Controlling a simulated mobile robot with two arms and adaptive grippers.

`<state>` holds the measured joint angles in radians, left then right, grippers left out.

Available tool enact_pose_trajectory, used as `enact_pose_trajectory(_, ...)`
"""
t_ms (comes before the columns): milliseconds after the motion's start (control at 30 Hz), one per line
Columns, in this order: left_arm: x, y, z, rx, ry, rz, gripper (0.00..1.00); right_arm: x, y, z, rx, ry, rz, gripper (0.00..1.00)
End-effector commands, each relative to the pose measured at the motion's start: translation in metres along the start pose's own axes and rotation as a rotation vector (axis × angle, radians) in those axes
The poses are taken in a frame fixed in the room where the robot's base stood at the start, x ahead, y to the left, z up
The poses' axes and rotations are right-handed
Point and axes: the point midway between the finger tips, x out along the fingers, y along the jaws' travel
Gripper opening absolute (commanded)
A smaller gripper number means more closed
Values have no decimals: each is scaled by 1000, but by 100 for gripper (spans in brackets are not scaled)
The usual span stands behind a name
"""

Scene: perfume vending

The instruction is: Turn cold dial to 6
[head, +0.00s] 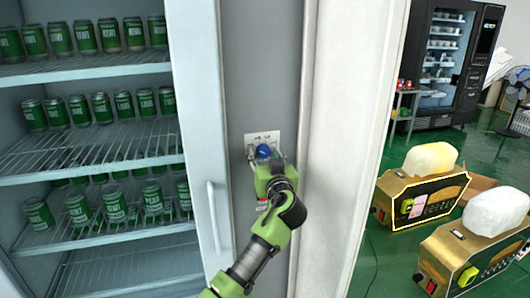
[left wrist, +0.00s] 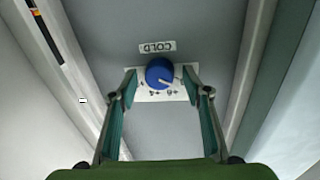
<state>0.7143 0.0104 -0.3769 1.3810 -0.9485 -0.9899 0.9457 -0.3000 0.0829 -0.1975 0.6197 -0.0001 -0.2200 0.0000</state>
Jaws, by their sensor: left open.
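The cold dial is a round blue knob (head: 263,151) on a white plate on the grey panel beside the fridge shelves. In the left wrist view the blue knob (left wrist: 159,72) has a light pointer mark toward its lower right, and a "COLD" label (left wrist: 157,47) shows upside down above it. The numbers on the plate (left wrist: 165,95) are too small to read surely. My left gripper (head: 265,160) is in front of the dial. In the left wrist view its fingers (left wrist: 162,84) are open, one on each side of the knob, with gaps between. My right gripper is not in view.
Shelves of green cans (head: 100,105) stand at the left behind a door frame with a white handle (head: 213,215). A white wall edge (head: 350,130) is close on the right. Gold machines (head: 420,200) and a black vending machine (head: 445,60) stand beyond.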

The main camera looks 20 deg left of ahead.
Motion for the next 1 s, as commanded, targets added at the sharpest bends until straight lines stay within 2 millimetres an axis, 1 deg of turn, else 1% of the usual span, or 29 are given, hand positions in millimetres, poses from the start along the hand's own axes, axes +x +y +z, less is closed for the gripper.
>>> enact_pose_trajectory(100, 3, 0, 0, -1, 0, 0, 45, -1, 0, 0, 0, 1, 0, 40)
enact_pose_trajectory(333, 3, 0, 0, 0, 0, 0, 45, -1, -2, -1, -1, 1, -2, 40)
enact_pose_trajectory(367, 3, 0, 0, 0, 0, 0, 37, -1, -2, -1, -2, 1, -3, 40)
enact_pose_trajectory(400, 3, 0, 0, 0, 0, 0, 26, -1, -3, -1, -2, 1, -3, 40)
enact_pose_trajectory(467, 3, 0, 0, 0, 0, 0, 11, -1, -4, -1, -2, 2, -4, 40)
enact_pose_trajectory(500, 3, 0, 0, 0, 0, 0, 6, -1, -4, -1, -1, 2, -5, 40)
enact_pose_trajectory(767, 3, 0, 0, 13, -1, 0, 6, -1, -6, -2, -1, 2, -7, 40)
enact_pose_trajectory(1000, 3, 0, -1, 110, -11, 1, 6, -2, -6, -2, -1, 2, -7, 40)
